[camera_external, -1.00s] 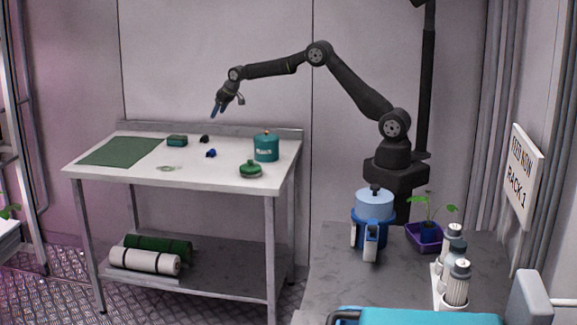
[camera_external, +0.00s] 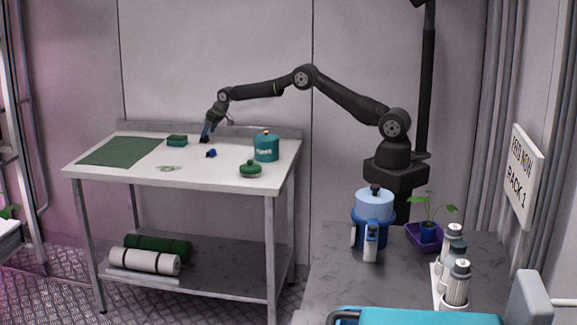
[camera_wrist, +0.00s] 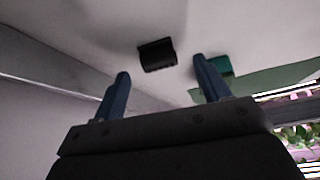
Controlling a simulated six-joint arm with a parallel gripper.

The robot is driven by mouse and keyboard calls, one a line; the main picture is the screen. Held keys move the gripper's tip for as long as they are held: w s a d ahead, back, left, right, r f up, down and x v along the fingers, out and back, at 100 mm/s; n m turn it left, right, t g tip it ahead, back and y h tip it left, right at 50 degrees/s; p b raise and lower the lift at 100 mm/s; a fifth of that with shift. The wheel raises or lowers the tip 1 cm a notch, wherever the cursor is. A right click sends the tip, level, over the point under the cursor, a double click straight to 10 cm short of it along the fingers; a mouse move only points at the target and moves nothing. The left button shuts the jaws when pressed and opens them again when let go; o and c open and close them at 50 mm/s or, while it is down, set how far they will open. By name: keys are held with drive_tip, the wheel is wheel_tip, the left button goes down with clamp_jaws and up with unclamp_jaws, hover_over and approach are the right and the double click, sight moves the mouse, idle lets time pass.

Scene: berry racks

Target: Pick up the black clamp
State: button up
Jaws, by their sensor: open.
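The black clamp (camera_wrist: 157,55) lies on the white table top. In the wrist view it shows as a small dark block just beyond the fingertips, between their lines. In the external view it is a small dark shape (camera_external: 205,140) at the back of the table, partly hidden by my fingers. My gripper (camera_external: 206,134) points down over it, low above the table. In the wrist view my gripper (camera_wrist: 160,75) has its two blue fingers apart with nothing between them. Whether the fingers touch the clamp cannot be told.
A green box (camera_external: 177,141) stands left of the clamp, near a green mat (camera_external: 118,151). A blue clamp (camera_external: 211,153) lies in front. A teal canister (camera_external: 266,148) and green round object (camera_external: 250,170) stand to the right. The table's raised back edge (camera_external: 255,131) is close behind.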

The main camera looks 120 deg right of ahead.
sight(218, 141)
drive_tip(key=shift+x, duration=1.8)
drive_tip(key=shift+d, duration=0.1)
drive_tip(key=shift+c, duration=0.4)
drive_tip(key=c, duration=1)
